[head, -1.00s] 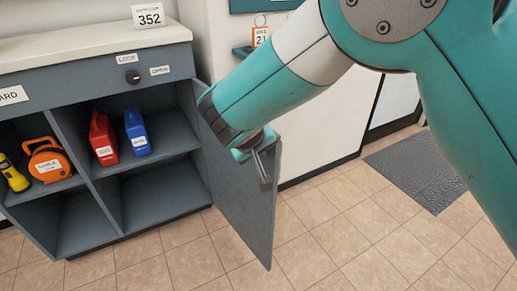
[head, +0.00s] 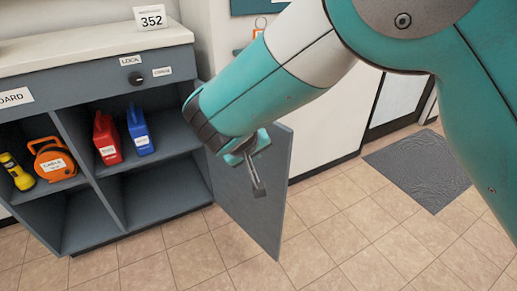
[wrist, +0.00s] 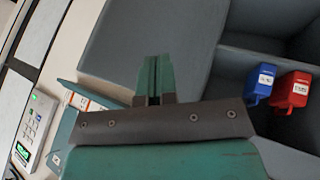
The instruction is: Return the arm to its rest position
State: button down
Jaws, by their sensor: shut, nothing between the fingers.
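My arm reaches in from the upper right of the head view. My gripper (head: 256,178) hangs in front of the open grey cabinet door (head: 271,200), with its fingers together and empty. In the wrist view my gripper (wrist: 154,68) shows its two fingers side by side, closed. Whether it touches the door cannot be told.
The open grey cabinet (head: 100,75) holds a red container (head: 107,138), a blue container (head: 139,130), an orange cable reel (head: 54,160) and a yellow flashlight (head: 16,171). A keypad (wrist: 33,128) shows in the wrist view. Tiled floor and a grey mat (head: 418,169) lie clear at right.

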jog(key=d+v, duration=0.1)
jog(key=v, duration=0.6)
jog(key=s+d+r+g+y, duration=0.2)
jog(key=s+d+r, duration=0.15)
jog(key=d, duration=0.35)
jog(key=s+d+r+g+y, duration=0.1)
jog(key=s+d+r+g, duration=0.1)
jog(key=s+d+g, duration=0.3)
jog(key=s+d+r+n+y+p, duration=0.1)
jog(key=s+d+r+y, duration=0.15)
jog(key=s, duration=0.45)
jog(key=s+d+r+n+y, duration=0.1)
jog(key=s+d, duration=0.2)
jog(key=s, duration=0.3)
notch_tip(320, 180, up, 21)
jog(key=p, duration=2.1)
